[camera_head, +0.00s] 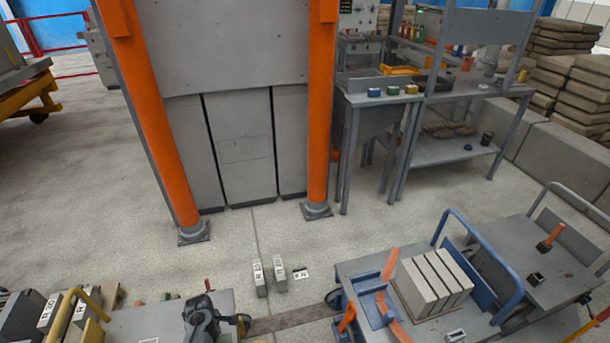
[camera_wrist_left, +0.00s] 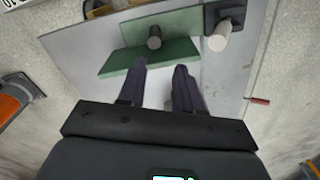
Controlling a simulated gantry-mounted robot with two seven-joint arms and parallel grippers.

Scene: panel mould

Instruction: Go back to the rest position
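My left gripper (camera_wrist_left: 160,68) shows in the left wrist view, with its two dark fingers apart and nothing visible between them. Past the fingertips lies a green plate (camera_wrist_left: 165,56) with a dark knob (camera_wrist_left: 154,38), on a grey tabletop (camera_wrist_left: 80,45). I cannot tell whether the fingertips touch the plate. A white cylinder (camera_wrist_left: 220,37) on a dark block stands to the right of the plate. In the head view a dark jointed shape (camera_head: 203,316) shows at the bottom edge; I cannot tell whether it is my left gripper. My right gripper is not in view.
A blue-handled cart (camera_head: 350,270) with several pale slabs (camera_head: 430,282) stands at the lower right. Labelled blocks (camera_head: 259,277) stand on the floor. An orange-post frame (camera_head: 318,110) and a workbench (camera_head: 450,150) stand behind.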

